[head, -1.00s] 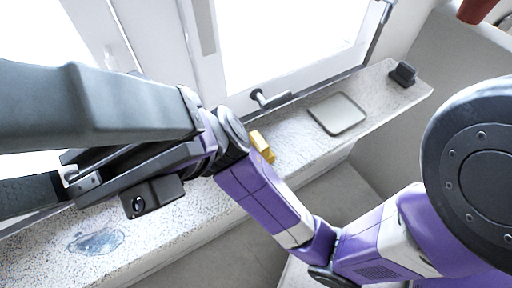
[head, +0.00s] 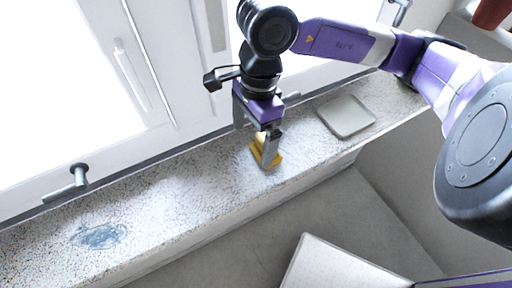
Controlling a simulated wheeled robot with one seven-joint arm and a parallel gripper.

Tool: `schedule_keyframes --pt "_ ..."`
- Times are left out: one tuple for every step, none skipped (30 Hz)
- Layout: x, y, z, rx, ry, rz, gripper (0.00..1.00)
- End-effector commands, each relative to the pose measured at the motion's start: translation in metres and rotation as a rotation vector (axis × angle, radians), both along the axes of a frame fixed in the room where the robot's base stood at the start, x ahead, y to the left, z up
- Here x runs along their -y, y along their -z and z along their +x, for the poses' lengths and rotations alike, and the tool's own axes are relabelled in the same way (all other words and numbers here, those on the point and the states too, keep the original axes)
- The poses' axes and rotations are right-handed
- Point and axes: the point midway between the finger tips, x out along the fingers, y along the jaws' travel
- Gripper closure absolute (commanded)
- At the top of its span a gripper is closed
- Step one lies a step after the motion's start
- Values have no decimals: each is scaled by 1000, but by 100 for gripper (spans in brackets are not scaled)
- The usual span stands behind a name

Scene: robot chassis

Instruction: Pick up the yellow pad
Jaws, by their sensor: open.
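The yellow pad (head: 258,152) is a small block on the speckled window sill (head: 180,190). My gripper (head: 259,150) points down over it, with its fingers at the pad's level. One finger is in front of the pad and hides part of it. I cannot tell from this view whether both fingers straddle the pad or touch it. My gripper is open.
A pale square tray (head: 346,116) lies on the sill to the right of the pad. A blue-grey patch (head: 99,236) marks the sill at the left. Window frames with a handle (head: 70,184) stand behind the sill.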

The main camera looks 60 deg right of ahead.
Motion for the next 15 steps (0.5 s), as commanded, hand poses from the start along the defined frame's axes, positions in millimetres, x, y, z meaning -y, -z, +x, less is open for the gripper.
schedule_keyframes --pt "17 2 -6 -16 14 -51 0" --pt "25 3 -9 -24 21 -73 0" --pt "33 4 -12 -33 27 -95 0" --pt "37 5 -14 -38 31 -108 0" --pt "40 6 -15 -41 33 -117 0" --pt "42 8 -16 -43 36 -123 0" --pt "43 11 -16 -45 37 -125 0" --pt "43 14 -16 -45 37 -125 0" --pt "43 18 -17 -45 37 -124 0" --pt "43 21 -16 -45 37 -124 0" --pt "43 24 -16 -45 37 -123 0" --pt "42 28 -16 -45 37 -123 0" --pt "42 30 -16 -44 37 -123 0" --pt "42 32 -16 -44 37 -123 0" --pt "42 35 -16 -44 36 -122 0"
